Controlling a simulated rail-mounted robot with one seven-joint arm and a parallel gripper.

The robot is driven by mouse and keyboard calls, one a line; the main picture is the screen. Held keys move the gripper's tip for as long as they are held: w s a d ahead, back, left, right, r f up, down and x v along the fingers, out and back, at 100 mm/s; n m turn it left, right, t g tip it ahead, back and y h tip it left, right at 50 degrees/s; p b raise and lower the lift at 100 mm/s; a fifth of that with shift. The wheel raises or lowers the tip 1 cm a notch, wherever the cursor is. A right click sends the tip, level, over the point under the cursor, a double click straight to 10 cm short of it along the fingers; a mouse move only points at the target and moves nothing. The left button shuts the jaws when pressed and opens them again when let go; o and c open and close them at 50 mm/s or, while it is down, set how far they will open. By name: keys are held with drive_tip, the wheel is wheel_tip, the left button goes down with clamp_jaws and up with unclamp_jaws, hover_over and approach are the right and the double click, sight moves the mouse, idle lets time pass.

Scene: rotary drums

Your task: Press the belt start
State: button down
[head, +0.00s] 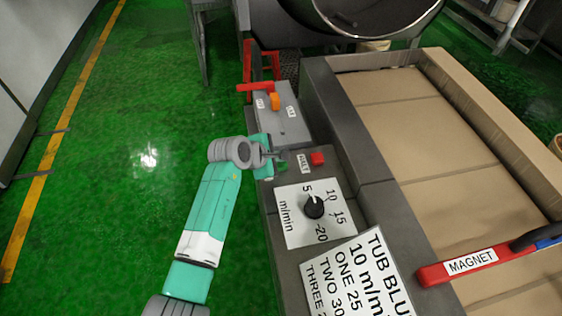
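The belt control panel (342,184) is a grey box top beside the conveyor. A red button (317,158) stands on it, with a small white label (304,163) to its left that seems to read "BELT". A small green button (283,168) shows left of the label, close to my gripper and partly hidden by it. My gripper (278,155) is at the panel's left edge, left of the red button. Its fingers are too small and overlapped to tell whether they are open, or whether they touch the green button.
A speed dial (314,207) marked in m/min sits below the buttons. A printed sign (360,275) lies nearer. Another box with an orange switch (275,102) and a red handle (255,87) is beyond. The cardboard-lined belt (400,130), with a red magnet bar (470,264), is right. Green floor is clear left.

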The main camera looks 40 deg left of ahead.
drive_tip(key=shift+f, duration=0.5)
idle(0.8)
drive_tip(key=shift+r+p, duration=0.9)
drive_tip(key=shift+p, duration=0.1)
wheel_tip(320, 180, up, 5)
drive_tip(key=p, duration=0.5)
drive_tip(key=shift+r+p, duration=0.1)
drive_tip(key=shift+p, duration=0.25)
